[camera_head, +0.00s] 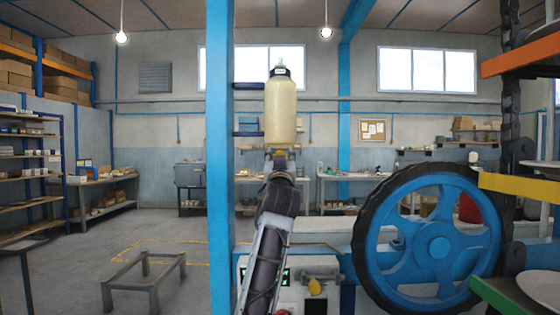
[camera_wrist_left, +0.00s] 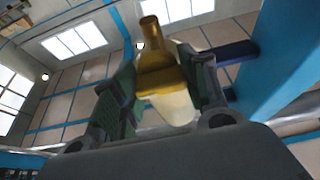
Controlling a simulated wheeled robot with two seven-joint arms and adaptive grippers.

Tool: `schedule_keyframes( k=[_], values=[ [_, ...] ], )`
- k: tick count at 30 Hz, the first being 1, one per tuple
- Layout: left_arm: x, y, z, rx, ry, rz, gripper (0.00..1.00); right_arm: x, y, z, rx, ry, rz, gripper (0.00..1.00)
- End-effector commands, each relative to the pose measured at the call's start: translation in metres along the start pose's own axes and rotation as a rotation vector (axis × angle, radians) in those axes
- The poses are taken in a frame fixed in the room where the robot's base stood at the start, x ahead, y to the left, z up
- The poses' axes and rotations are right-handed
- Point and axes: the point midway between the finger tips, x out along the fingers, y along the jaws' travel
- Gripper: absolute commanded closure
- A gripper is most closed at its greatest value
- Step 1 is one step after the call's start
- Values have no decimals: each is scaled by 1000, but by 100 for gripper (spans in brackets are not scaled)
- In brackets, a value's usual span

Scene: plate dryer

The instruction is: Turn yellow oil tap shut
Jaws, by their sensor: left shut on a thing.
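The oil bottle (camera_head: 280,108) is a pale yellow cylinder with a dark top, mounted upright beside a blue post. It also shows partly behind the tap in the left wrist view (camera_wrist_left: 178,112). The yellow oil tap (camera_wrist_left: 162,78) is under the bottle and sits between the fingers in the left wrist view. My left gripper (camera_wrist_left: 163,92) is shut on the tap from below; in the head view the gripper (camera_head: 280,160) largely hides the tap. The exact angle of the tap's handle is hard to tell. My right gripper is in neither view.
The blue post (camera_head: 220,150) stands just left of the bottle. A big blue wheel with a black rim (camera_head: 438,238) is at right. Shelves with plates (camera_head: 540,285) stand at the far right edge. A low grey stand (camera_head: 145,280) is on the floor at left.

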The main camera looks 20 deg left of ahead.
Motion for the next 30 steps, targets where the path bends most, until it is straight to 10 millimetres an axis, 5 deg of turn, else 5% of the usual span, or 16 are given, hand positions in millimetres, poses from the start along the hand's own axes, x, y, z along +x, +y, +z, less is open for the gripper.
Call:
schedule_keyframes(
  k=[9,10,15,30],
  values=[
    [0,1,2,-3,-5,1,80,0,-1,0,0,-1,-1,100],
    [0,1,2,-3,-5,1,55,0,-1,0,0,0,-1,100],
    [0,0,2,-3,-3,1,34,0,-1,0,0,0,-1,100],
    [-4,0,0,-2,-1,0,34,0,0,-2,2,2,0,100]
  ],
)
